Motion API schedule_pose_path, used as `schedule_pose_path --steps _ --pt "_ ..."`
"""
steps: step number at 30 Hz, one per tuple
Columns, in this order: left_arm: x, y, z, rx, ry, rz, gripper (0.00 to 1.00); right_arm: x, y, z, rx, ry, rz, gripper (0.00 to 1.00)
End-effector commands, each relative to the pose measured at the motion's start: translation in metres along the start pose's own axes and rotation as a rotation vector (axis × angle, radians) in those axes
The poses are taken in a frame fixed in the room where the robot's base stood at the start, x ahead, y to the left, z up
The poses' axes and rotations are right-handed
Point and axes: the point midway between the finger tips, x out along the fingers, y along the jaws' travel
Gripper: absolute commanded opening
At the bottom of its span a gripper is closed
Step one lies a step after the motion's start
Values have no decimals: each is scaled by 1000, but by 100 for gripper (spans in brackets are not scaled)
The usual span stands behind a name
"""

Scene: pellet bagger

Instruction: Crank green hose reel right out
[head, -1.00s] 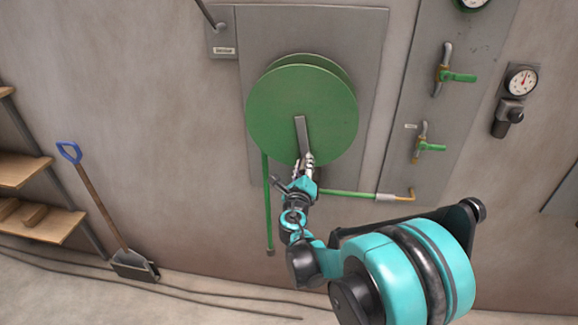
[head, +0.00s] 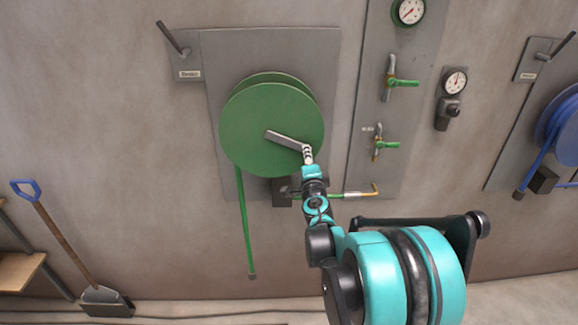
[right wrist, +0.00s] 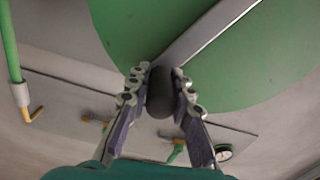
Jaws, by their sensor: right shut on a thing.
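The green hose reel (head: 250,115) is mounted on a grey wall plate. Its grey crank arm (head: 287,140) points from the hub to the right and slightly down. My right gripper (head: 307,153) is at the outer end of the crank. In the right wrist view, the right gripper (right wrist: 160,90) is shut on the dark crank handle (right wrist: 160,100), with a finger on each side. The green hose (head: 246,225) hangs down from the left of the reel, its end above the floor. My left gripper is not in view.
A lever (head: 175,40) sits on a labelled plate left of the reel. A valve panel (head: 372,160) with green-handled valves and gauges is to the right. A blue hose reel (head: 566,135) is at the far right. A shovel (head: 68,245) leans at lower left.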

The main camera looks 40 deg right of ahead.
Motion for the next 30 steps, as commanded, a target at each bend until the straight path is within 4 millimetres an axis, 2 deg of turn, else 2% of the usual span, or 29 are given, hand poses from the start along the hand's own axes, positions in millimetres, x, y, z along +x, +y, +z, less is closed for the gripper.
schedule_pose_path --steps 4,15,30 --pt "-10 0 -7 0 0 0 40 6 -16 -15 -131 -2 7 0" --pt "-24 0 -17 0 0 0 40 8 -42 -24 -372 -3 12 0" --pt "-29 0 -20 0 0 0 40 8 -50 -25 -459 -3 11 0"
